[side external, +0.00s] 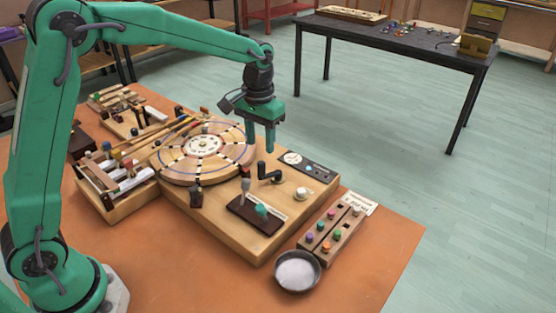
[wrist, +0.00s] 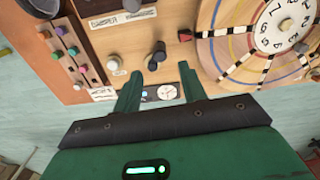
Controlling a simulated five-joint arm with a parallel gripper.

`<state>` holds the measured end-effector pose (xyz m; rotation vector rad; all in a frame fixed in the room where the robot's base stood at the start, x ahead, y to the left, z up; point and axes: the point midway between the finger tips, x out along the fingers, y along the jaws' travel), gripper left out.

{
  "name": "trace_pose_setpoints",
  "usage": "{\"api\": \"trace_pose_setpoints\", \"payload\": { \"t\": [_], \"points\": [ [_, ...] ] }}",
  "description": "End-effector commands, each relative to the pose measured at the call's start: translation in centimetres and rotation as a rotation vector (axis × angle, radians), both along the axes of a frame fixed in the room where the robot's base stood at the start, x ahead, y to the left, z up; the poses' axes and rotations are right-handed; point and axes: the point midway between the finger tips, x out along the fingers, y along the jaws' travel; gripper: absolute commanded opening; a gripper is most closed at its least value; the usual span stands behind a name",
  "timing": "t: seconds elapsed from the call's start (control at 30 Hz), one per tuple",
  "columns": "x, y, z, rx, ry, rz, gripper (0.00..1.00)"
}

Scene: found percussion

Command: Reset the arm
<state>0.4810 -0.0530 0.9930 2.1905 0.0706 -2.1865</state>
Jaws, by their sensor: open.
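My green arm reaches over the orange table from the left in the side external view. My gripper (side external: 261,136) points down above the wooden instrument box (side external: 232,227), near the right edge of its round dial (side external: 178,152). Its two fingers are apart with nothing between them. In the wrist view, my gripper (wrist: 158,88) also shows open and empty, with a dark crank (wrist: 157,56) and a small gauge panel (wrist: 162,92) beyond the fingertips. The dial (wrist: 268,38) is at the upper right there.
A peg block (side external: 332,234) with coloured pegs and a grey bowl (side external: 298,271) stand at the front right. Trays (side external: 117,187) of small parts sit at the left. Bare orange table (side external: 384,245) lies at the right. A dark table (side external: 400,40) stands behind.

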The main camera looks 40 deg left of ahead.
Motion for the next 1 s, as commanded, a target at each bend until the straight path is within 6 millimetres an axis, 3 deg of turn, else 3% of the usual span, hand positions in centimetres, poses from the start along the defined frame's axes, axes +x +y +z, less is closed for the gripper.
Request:
{"api": "trace_pose_setpoints", "payload": {
  "t": [0.23, 0.47, 0.7, 1.0],
  "points": [
    [-0.5, 0.2, 0.6, -0.001, -0.010, -0.001, 0.41],
    [-2.5, 0.8, 3.0, -0.005, -0.056, -0.007, 0.41],
    [-6.3, 1.9, 6.2, -0.010, -0.131, -0.015, 0.41],
    [-11.5, 3.1, 8.9, -0.009, -0.224, -0.028, 0.41]
  ]
}}
